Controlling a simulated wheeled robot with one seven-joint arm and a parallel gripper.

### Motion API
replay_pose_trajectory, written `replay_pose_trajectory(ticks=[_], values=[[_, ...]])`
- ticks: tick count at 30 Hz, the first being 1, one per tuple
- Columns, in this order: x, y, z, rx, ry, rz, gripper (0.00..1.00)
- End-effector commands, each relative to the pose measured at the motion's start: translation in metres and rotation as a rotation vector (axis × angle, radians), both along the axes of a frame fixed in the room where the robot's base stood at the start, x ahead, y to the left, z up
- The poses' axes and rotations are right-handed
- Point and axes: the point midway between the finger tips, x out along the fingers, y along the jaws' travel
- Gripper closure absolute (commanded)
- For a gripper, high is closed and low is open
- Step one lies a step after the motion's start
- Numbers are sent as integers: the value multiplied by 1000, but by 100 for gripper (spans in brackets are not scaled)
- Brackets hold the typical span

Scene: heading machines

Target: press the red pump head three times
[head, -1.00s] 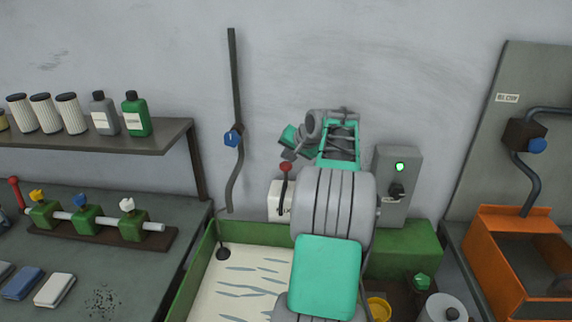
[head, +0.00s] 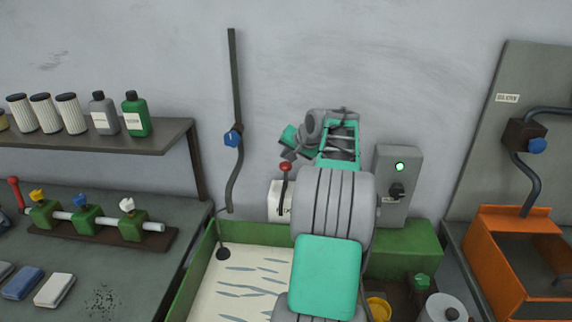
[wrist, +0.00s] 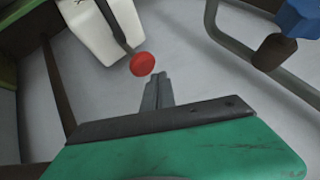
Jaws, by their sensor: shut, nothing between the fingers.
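The red pump head (head: 285,167) is a round red knob on a dark rod above a white box (head: 276,200) at the back of the green tank. In the wrist view the red pump head (wrist: 143,64) shows just beyond and left of my fingertips, and the white box (wrist: 95,32) is at the upper left. My gripper (wrist: 158,76) is shut and empty, its fingers pointing toward the red head. In the head view my gripper (head: 289,155) is just above the red head and mostly small and dark. I cannot tell whether they touch.
A green-walled tank (head: 203,262) with pale liquid lies below. A grey switch box (head: 399,170) with a green lamp is right of my arm. A blue-knobbed valve (head: 232,137) on a wall pipe is to the left. A bench with valves and an orange bin (head: 512,222) flank the tank.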

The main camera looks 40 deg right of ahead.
Motion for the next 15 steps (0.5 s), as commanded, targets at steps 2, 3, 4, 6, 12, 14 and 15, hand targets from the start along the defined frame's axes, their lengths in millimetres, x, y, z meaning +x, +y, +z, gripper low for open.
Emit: replay_pose_trajectory(ticks=[2, 3, 4, 6, 12, 14, 15], values=[[0, 0, -2, 0, 0, 0, 100], [0, 0, -4, 1, 0, 0, 100], [-1, 0, -5, 1, 0, 0, 100], [-1, 0, -8, 1, 1, 1, 100], [-1, 0, -8, 0, 0, 0, 100], [-1, 0, -8, 0, 0, 0, 100], [-1, 0, -8, 0, 0, 0, 100]])
